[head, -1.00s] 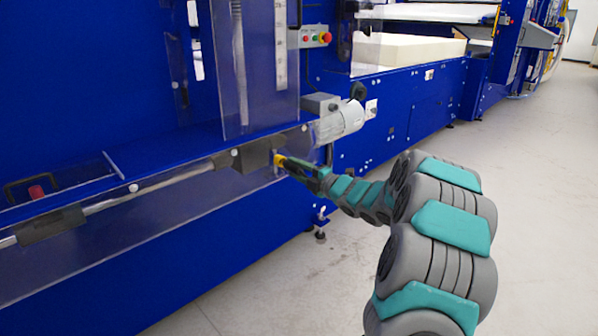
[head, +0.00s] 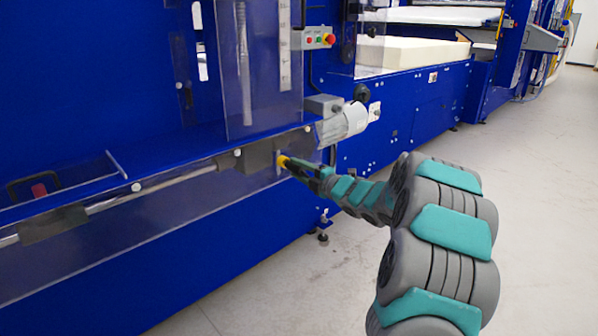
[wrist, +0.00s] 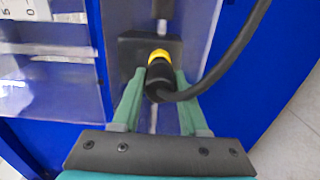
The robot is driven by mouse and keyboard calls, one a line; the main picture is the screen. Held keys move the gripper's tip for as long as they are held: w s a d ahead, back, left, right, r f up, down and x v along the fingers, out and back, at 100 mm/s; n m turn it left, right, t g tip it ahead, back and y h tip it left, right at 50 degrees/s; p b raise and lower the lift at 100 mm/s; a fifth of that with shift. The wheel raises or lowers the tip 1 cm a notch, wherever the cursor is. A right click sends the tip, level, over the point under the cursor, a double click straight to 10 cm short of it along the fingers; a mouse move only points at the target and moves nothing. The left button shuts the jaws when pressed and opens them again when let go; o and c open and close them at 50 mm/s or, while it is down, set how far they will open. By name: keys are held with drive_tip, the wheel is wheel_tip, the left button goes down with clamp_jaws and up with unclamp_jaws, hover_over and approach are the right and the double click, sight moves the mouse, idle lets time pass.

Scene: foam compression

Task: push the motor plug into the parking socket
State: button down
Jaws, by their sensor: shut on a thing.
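The motor plug (wrist: 158,85) is a black cylinder with a black cable curving off to the right in the wrist view. My gripper (wrist: 159,80) has its two green fingers shut on the plug, one on each side. A yellow ring (wrist: 159,56) shows at the plug's far end, against a dark block (wrist: 127,52) on the machine's front. I take this block for the parking socket's place; the socket opening is hidden, and I cannot tell how deep the plug sits. In the head view, my gripper (head: 289,164) and the yellow ring (head: 282,160) are at the right end of the block (head: 256,157).
A grey motor (head: 342,121) sits just right of and above the block. A shiny rail (head: 120,198) runs left along the blue machine. A clear panel (head: 262,70) stands above. The grey floor (head: 300,285) in front of the machine is open.

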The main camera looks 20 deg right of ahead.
sight(302, 171)
drive_tip(key=shift+x, duration=1.05)
idle(0.4)
drive_tip(key=shift+c, duration=1.8)
unclamp_jaws()
drive_tip(key=shift+b+v, duration=1.2)
drive_tip(key=shift+v, duration=1.75)
drive_tip(key=shift+s, duration=0.1)
drive_tip(key=shift+s+d, duration=0.2)
drive_tip(key=shift+s, duration=0.05)
drive_tip(key=v, duration=0.7)
drive_tip(key=shift+b, duration=0.4)
